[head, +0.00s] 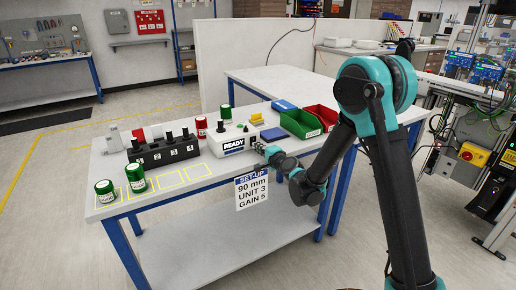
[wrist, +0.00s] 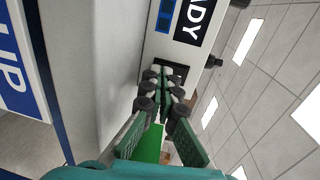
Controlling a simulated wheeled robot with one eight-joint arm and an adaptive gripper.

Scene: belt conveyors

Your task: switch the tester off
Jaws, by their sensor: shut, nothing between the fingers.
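The tester (head: 218,139) is a white box on the bench with a dark display reading READY and a black knob on top. In the wrist view its white front (wrist: 160,45) fills the upper middle, with the READY display (wrist: 192,18) turned sideways. My gripper (head: 259,147) is at the right end of the tester's front. In the wrist view my gripper (wrist: 160,82) is shut and empty, its fingertips close in front of a small dark switch (wrist: 177,70). The fingertips partly cover the switch. I cannot tell whether they touch it or which way it is set.
A black block with several knobs (head: 163,153) stands left of the tester. Green cans (head: 105,190) stand at the bench's left end. Green (head: 297,125) and red (head: 324,116) bins stand behind my gripper. A set-up sign (head: 252,191) hangs at the bench's front edge.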

